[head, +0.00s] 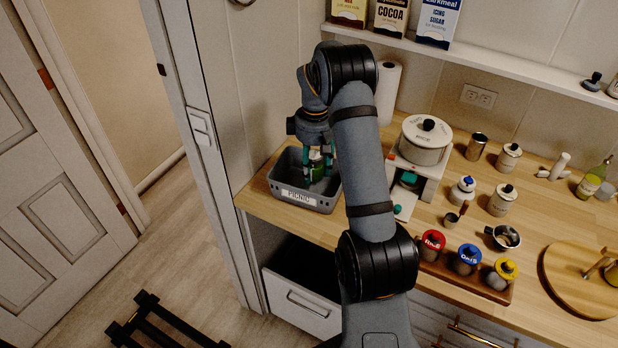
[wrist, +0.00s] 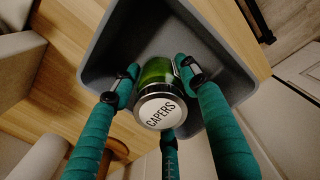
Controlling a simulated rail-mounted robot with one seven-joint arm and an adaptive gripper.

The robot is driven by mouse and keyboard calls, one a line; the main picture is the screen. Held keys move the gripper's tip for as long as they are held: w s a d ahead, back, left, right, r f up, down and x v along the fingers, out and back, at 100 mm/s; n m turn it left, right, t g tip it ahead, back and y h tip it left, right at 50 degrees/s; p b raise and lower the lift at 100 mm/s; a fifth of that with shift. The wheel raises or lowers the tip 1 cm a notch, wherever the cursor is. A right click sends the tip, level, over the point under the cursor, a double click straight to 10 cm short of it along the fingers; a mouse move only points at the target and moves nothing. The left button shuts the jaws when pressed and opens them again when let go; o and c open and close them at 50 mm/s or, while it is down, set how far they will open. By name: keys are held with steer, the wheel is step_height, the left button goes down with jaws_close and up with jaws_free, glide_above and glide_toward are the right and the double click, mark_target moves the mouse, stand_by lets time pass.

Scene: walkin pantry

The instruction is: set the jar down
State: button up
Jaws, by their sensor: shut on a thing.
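The capers jar (wrist: 154,78) has green contents and a pale lid reading "CAPERS". My gripper (wrist: 160,88) has teal fingers closed around it, with the lid facing the wrist camera. In the head view my gripper (head: 318,164) points down into the grey bin (head: 299,197) labelled "PICNIC" at the counter's left end. The jar shows there as a bit of green (head: 317,172) between the fingers, within the bin's outline. The bin (wrist: 98,42) also surrounds the jar in the wrist view. I cannot tell whether the jar touches the bin's floor.
Right of the bin stand a white appliance (head: 405,190), a large lidded canister (head: 425,140) and a paper towel roll (head: 388,92). A rack of red, blue and yellow-lidded jars (head: 467,262) sits near the front edge. A shelf (head: 480,62) runs above.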

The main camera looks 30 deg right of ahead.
mark_target(309, 189)
steer(key=shift+w+a+f, duration=0.25)
steer(key=shift+a+f, duration=0.15)
steer(key=shift+a, duration=0.2)
step_height(309, 189, down, 4)
steer(key=shift+r+p, duration=0.1)
steer(key=shift+p, duration=0.7)
steer(key=shift+f, duration=0.25)
steer(key=shift+f+b, duration=0.15)
steer(key=shift+b, duration=0.15)
steer(key=o, duration=1.3)
steer(key=shift+o, duration=0.6)
step_height(309, 189, up, 13)
steer(key=shift+f+b, duration=0.2)
steer(key=shift+b, duration=0.25)
